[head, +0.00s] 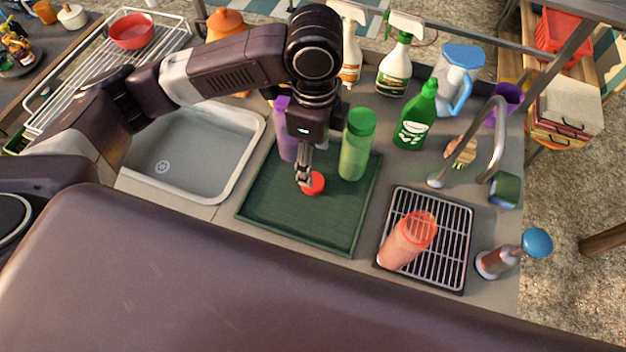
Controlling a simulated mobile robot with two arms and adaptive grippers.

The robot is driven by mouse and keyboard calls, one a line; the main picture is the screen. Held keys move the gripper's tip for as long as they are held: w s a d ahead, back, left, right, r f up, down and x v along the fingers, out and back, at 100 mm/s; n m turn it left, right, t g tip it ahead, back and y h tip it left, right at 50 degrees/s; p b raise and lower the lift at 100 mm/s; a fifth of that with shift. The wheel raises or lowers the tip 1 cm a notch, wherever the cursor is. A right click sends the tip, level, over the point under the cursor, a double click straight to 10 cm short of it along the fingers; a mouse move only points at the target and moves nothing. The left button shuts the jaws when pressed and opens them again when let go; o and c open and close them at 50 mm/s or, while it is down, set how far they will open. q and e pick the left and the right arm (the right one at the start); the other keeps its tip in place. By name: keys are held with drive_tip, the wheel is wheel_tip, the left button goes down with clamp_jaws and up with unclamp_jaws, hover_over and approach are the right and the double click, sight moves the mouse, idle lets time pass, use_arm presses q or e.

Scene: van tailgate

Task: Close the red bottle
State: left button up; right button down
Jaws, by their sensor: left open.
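The red bottle (401,245) stands uncapped on the metal drain grate (454,257) at the right, its open top showing. A red cap (314,184) lies on the dark green tray (270,212). My left gripper (305,182) comes down over the tray with its fingertips at the left side of the cap. It is open, and I cannot tell whether the fingers touch the cap. My right gripper is not in view.
A green bottle (357,150) and a purple bottle (286,135) stand at the tray's back, close to my left arm. A sink (215,150) lies left. Spray bottles, a green soap bottle (416,120), a tap (497,135) and a blue-topped dispenser (500,260) crowd the back and right.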

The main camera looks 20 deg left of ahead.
use_arm(q)
drive_tip(key=shift+f, duration=0.15)
drive_tip(key=shift+f, duration=1.2)
drive_tip(key=shift+s+a+f+p, duration=0.1)
drive_tip(key=shift+f+p, duration=0.15)
drive_tip(key=shift+f, duration=1.05)
drive_tip(key=shift+a+f+p, duration=0.1)
drive_tip(key=shift+f+p, duration=0.15)
drive_tip(key=shift+f, duration=1.05)
drive_tip(key=shift+c, duration=0.5)
drive_tip(key=c, duration=0.7)
